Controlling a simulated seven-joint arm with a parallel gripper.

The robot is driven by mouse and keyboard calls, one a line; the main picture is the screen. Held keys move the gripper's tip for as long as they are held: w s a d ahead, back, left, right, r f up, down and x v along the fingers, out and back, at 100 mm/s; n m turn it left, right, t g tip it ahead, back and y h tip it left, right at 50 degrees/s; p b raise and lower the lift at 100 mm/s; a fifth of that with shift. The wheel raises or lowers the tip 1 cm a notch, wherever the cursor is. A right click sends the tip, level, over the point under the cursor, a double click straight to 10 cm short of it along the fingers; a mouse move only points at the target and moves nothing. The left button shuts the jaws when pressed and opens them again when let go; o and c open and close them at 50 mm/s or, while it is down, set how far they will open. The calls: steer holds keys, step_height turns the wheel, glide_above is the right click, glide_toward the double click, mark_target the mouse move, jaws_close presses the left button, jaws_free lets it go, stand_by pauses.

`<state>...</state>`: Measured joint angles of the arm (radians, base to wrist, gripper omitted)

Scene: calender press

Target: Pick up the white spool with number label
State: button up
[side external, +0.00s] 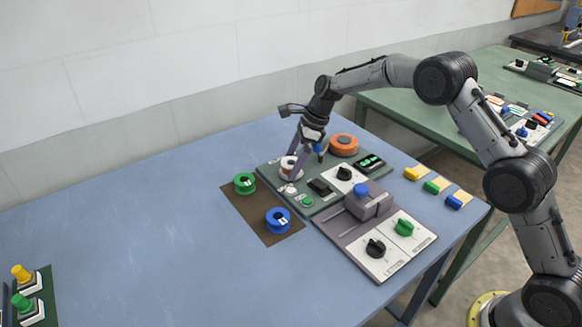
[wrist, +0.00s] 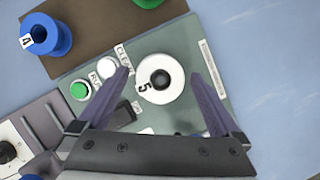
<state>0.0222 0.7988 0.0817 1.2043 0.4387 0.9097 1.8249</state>
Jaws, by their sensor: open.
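The white spool (wrist: 161,81) with a black number 5 label and a dark center stands on a green panel (wrist: 215,50). In the side external view the white spool (side external: 288,167) is partly hidden by my gripper. My gripper (side external: 291,166) is open above the panel, pointing down. In the wrist view my gripper (wrist: 161,71) has one purple finger to the left of the spool and one to the right, with a gap on each side. The spool does not appear gripped.
A blue spool (side external: 278,220) and a green spool (side external: 245,184) stand on a brown mat (side external: 268,237). The panel bears an orange disc (side external: 343,145), a black knob (side external: 344,173) and a green button (side external: 307,201). A purple-grey panel (side external: 376,262) lies in front.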

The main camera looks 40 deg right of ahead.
steer(key=shift+c, duration=0.2)
steer(key=c, duration=1.3)
steer(key=shift+r, duration=0.1)
